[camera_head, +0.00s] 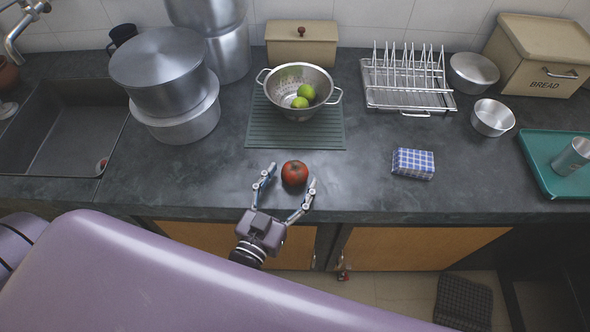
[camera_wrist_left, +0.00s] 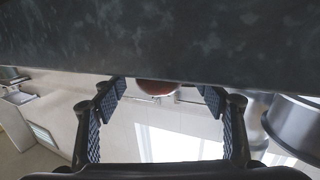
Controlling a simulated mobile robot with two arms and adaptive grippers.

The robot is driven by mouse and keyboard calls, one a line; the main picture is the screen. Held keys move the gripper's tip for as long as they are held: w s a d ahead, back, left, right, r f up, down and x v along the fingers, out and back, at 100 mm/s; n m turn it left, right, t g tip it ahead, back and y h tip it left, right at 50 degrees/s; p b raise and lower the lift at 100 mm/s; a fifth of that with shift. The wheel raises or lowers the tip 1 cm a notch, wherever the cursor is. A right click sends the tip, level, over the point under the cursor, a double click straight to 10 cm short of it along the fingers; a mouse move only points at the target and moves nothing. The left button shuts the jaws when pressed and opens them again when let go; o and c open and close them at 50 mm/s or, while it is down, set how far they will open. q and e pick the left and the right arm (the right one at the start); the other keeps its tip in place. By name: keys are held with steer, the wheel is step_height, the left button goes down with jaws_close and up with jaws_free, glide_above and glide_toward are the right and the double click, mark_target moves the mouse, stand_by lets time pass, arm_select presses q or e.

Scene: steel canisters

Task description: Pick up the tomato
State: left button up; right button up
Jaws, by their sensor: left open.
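A red tomato (camera_head: 294,174) sits on the dark counter near its front edge. It also shows as a red-brown round shape between the fingers in the left wrist view (camera_wrist_left: 158,87), partly cut off by the counter surface. My left gripper (camera_head: 292,178) reaches in from the front edge. Its fingers are spread wide, one on each side of the tomato. In the head view the left finger looks close to it, and I cannot tell whether either finger touches. My right gripper is not in view.
Behind the tomato, a colander (camera_head: 299,92) with green fruit stands on a ribbed green mat (camera_head: 262,128). A blue checkered box (camera_head: 413,163) lies to the right. Steel pots (camera_head: 178,120) and a sink (camera_head: 62,130) are to the left. Counter around the tomato is clear.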

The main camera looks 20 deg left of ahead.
arm_select(q)
steer(key=shift+w+d+f, duration=0.1)
steer(key=shift+w+d, duration=0.05)
steer(key=shift+w, duration=1.15)
steer(key=shift+c, duration=0.3)
steer(key=c, duration=1.3)
